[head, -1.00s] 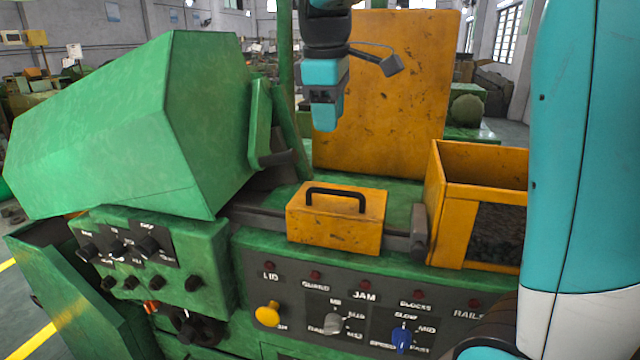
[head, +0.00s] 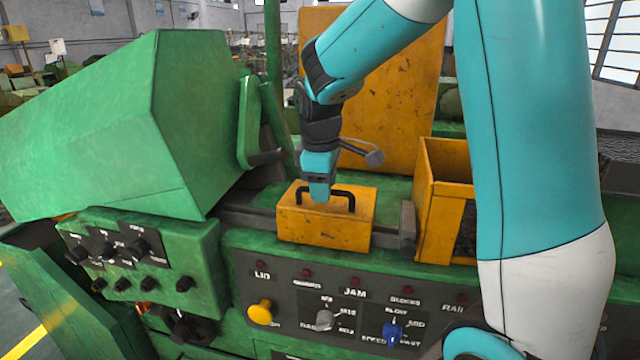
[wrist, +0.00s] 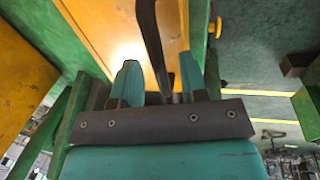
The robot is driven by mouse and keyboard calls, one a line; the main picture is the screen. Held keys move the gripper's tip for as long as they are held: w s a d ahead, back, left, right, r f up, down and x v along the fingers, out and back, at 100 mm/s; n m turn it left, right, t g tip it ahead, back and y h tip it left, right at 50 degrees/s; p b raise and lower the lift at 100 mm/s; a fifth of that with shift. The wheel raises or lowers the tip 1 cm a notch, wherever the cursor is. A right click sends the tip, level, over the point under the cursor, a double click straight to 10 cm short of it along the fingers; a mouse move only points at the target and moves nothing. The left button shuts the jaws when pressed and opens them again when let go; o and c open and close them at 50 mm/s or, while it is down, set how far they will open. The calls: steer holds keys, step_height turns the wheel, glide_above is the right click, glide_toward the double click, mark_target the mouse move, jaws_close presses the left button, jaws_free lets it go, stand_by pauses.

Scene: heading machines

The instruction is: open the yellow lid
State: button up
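The yellow lid (head: 325,229) is a worn orange-yellow block with a black bar handle (head: 342,190) on top. It sits on the green machine bed, behind the control panel. My gripper (head: 320,198) points down at the handle, and its fingertips hide part of the bar. In the wrist view my gripper (wrist: 159,78) has its two teal fingers apart, with the black handle (wrist: 150,38) running between them. A gap shows beside the bar, so the fingers are not clamped on it. The lid (wrist: 105,30) fills the view beyond the fingers.
A large green hood (head: 110,130) stands to the left. An upright orange plate (head: 405,110) is behind the lid. An open yellow bin (head: 433,205) is close on the right. The control panel (head: 290,300) in front carries a yellow knob (head: 261,312) and a blue switch (head: 392,333).

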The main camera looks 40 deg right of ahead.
jaws_close()
steer(key=shift+r, duration=0.1)
